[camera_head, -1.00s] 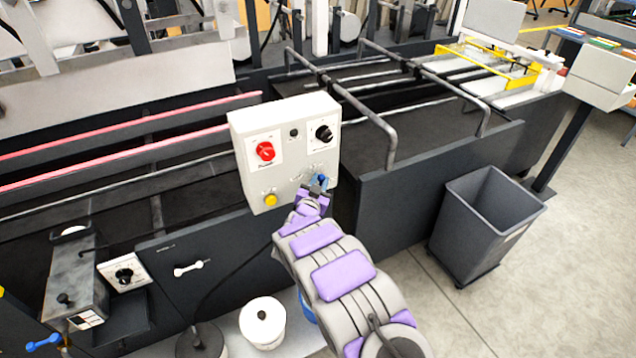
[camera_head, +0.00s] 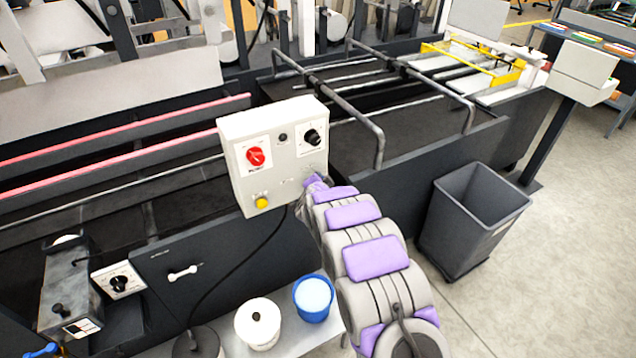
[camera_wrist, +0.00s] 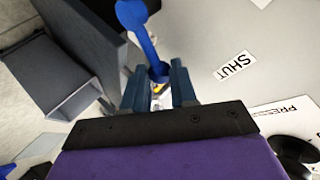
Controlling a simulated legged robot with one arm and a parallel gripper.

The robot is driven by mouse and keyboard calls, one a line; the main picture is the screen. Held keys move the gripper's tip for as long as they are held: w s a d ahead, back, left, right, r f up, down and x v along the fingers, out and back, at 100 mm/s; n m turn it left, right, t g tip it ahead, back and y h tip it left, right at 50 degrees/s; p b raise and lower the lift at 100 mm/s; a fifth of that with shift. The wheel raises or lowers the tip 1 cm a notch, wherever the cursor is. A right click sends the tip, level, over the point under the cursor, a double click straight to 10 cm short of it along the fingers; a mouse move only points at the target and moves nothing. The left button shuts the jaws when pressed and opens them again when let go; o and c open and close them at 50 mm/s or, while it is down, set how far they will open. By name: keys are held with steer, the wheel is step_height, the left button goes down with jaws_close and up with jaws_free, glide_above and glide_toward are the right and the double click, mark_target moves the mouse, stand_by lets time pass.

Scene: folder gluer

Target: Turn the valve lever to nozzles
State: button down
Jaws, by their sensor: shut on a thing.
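A blue lever (camera_wrist: 146,42) with a wider round end shows at the top of the wrist view, against a pale panel with a "SHUT" label (camera_wrist: 234,65). My gripper (camera_wrist: 158,84) is shut on the lever's narrow end, which sits between the two fingertips. In the head view, my gripper (camera_head: 315,183) is at the lower right corner of the white control box (camera_head: 285,185) and hides the lever there. No nozzles label is readable.
The control box carries a red knob (camera_head: 256,157), a black knob (camera_head: 311,137) and a yellow button (camera_head: 262,202). A dark grey bin (camera_head: 465,225) stands on the floor to the right. A white pot (camera_head: 258,325) and a blue bucket (camera_head: 313,298) sit below the box.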

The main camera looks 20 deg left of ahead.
steer(key=shift+w+d+g, duration=0.15)
steer(key=shift+g, duration=0.15)
stand_by(0.4)
steer(key=c, duration=1.2)
jaws_free()
steer(key=shift+w+f, duration=0.1)
steer(key=shift+f, duration=0.05)
steer(key=shift+o, duration=0.2)
steer(key=v, duration=1.7)
steer(key=shift+p, duration=0.3)
